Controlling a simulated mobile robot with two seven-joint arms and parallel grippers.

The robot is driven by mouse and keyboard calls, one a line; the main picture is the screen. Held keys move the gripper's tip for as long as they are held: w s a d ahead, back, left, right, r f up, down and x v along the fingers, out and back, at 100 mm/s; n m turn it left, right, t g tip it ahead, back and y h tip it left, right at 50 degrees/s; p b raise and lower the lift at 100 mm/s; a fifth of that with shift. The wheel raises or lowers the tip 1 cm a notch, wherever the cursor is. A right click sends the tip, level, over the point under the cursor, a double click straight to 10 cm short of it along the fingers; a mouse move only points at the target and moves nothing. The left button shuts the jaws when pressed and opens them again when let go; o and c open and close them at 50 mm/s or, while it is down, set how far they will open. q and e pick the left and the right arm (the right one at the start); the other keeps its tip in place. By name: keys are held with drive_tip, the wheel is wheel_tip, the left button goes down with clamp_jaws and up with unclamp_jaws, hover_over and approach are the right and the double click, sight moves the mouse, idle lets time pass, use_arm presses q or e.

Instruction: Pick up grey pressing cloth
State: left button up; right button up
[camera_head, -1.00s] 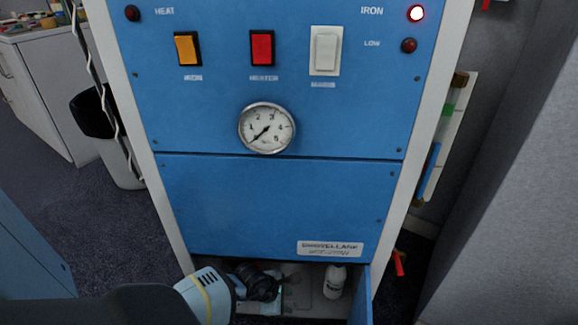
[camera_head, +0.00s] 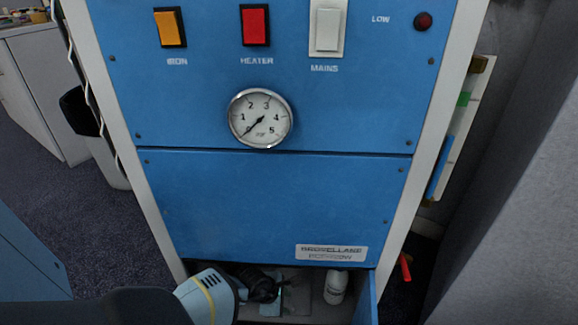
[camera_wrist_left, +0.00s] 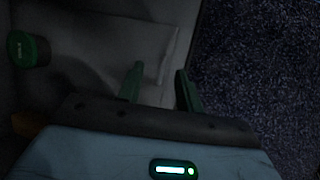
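A flat, pale grey piece that looks like the pressing cloth (camera_wrist_left: 115,42) lies on the cabinet floor in the left wrist view. The light is dim there and its outline is faint. In the head view, a grey patch (camera_head: 304,289) on the compartment floor may be the same cloth. My left gripper (camera_wrist_left: 160,70) is open, with two green fingers apart. One finger overlaps the cloth in the picture and the other is near its right edge; I cannot tell whether they touch it. In the head view my left gripper (camera_head: 279,289) reaches into the low compartment. My right gripper is not in view.
A white bottle (camera_head: 336,286) stands in the compartment, right of my gripper. An open blue door (camera_head: 365,301) bounds the right side. The blue control panel (camera_head: 270,205) is above. A dark round container with a green top (camera_wrist_left: 27,48) is left in the wrist view.

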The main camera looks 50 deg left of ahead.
sight(292, 307)
use_arm(q)
drive_tip(key=shift+d+f, duration=0.1)
drive_tip(key=shift+f, duration=0.25)
drive_tip(key=b+x, duration=0.3)
drive_tip(key=shift+s+d+f, duration=0.1)
drive_tip(key=shift+f, duration=0.05)
drive_tip(key=shift+w+d+f+b, duration=0.1)
drive_tip(key=shift+w+f+b, duration=0.25)
drive_tip(key=shift+f, duration=0.15)
clamp_jaws()
